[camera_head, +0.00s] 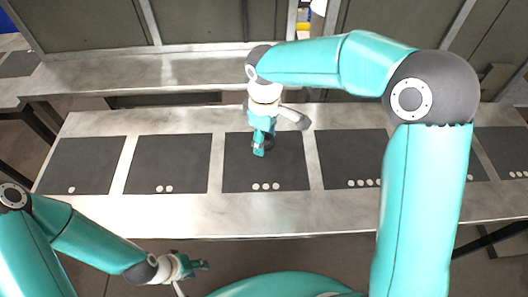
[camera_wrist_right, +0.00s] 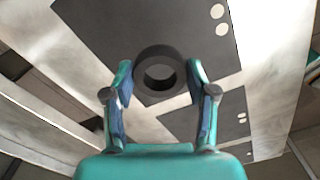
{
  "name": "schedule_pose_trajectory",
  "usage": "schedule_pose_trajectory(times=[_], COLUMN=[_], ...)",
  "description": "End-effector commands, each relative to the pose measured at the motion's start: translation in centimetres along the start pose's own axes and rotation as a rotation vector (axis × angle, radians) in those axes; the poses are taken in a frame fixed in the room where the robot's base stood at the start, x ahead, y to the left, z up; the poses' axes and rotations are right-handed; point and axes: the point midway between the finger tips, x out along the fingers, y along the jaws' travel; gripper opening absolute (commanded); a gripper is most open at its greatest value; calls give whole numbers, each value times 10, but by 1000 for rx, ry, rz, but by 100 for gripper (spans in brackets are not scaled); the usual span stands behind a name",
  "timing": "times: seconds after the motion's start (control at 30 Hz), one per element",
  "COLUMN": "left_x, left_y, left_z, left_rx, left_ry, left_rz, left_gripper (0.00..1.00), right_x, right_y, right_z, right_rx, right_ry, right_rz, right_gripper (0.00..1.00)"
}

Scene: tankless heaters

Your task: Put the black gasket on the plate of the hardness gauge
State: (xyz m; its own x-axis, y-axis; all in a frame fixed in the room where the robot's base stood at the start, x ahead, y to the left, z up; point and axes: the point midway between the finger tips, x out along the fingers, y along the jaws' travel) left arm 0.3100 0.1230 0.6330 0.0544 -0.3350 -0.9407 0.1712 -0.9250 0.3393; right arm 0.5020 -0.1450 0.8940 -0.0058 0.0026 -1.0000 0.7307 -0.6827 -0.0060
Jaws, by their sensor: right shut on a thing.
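The black gasket (camera_wrist_right: 158,54) is a thick dark ring in the right wrist view. It sits between the two fingertips of my right gripper (camera_wrist_right: 160,72), which is shut on it. In the head view this gripper (camera_head: 262,147) is over the middle dark mat (camera_head: 235,172); the gasket is mostly hidden there and its height above the mat is hard to judge. My left gripper (camera_head: 200,265) is in front of the bench's near edge, away from the gasket; its finger opening is too small to read. I cannot make out a hardness gauge or its plate in either view.
A long pale bench (camera_head: 190,215) carries a row of dark square mats marked with white dots, such as the far-left mat (camera_head: 82,165) and its neighbour (camera_head: 168,162). These mats look bare.

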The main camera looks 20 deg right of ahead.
Motion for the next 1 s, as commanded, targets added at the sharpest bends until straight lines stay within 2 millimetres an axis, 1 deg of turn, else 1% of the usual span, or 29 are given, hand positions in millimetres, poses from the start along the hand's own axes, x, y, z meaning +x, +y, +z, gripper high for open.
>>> schedule_pose_trajectory(times=[0.03,0.1,0.27,0.53,0.93,0.97,1.0], left_x=[0,0,0,0,3,1,1], left_y=[0,0,0,0,-1,0,0], left_z=[0,0,0,0,0,0,0], left_rx=[0,0,0,0,0,0,0], left_ry=[0,0,0,1,0,0,0], left_rz=[0,0,0,0,0,0,0], left_gripper=[40,40,40,40,40,40,40], right_x=[8,16,25,60,67,65,65], right_y=[0,0,0,0,0,0,0], right_z=[1,0,0,0,-1,-1,-1], right_rx=[0,0,-1,-1,-2,-2,-2], right_ry=[-2,-1,0,-2,1,1,1], right_rz=[-1,0,1,-1,1,1,1], right_gripper=[23,23,23,23,23,62,68])
